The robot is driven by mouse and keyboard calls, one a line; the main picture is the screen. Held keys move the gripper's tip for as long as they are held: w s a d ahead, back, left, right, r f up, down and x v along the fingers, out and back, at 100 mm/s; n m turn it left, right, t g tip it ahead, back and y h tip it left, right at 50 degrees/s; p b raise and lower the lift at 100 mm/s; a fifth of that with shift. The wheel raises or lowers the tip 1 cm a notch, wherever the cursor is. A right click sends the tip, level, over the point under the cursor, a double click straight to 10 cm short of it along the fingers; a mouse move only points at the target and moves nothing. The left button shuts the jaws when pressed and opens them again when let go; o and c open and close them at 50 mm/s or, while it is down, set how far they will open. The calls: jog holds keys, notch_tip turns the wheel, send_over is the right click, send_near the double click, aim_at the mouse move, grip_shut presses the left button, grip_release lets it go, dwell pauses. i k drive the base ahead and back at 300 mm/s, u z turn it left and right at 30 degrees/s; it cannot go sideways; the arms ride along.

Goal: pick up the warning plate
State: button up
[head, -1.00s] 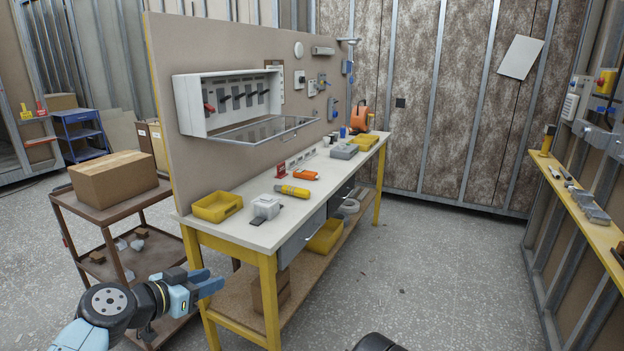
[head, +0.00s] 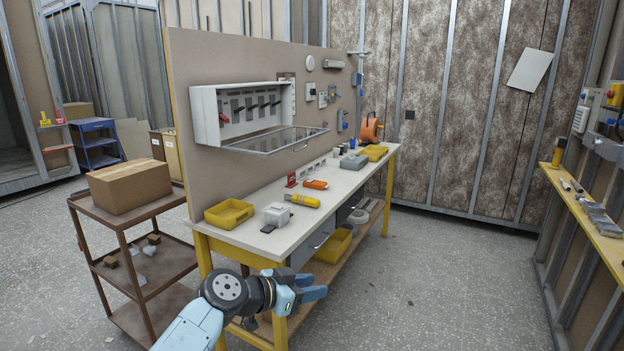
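A small red upright plate (head: 292,180) stands on the white-topped workbench (head: 248,244), near its back edge against the board. It looks like the warning plate, but its lettering is too small to read. My gripper (head: 318,286) is in front of the bench's near end, lower than the worktop and well apart from the red plate. Its blue fingers point right; they look parted, with nothing between them.
Beside the plate lie an orange tool (head: 316,184) and a yellow cylinder (head: 303,200). A yellow bin (head: 229,213) and a grey-white box (head: 276,214) are nearer. An open panel cover (head: 275,143) overhangs the bench. A brown cart (head: 130,218) stands left. Floor right is clear.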

aim_at(291, 177)
jog(key=z, duration=0.4)
jog(key=i, duration=2.25)
jog(key=u, duration=0.75)
jog(key=i, duration=0.85)
jog(key=u, duration=0.5)
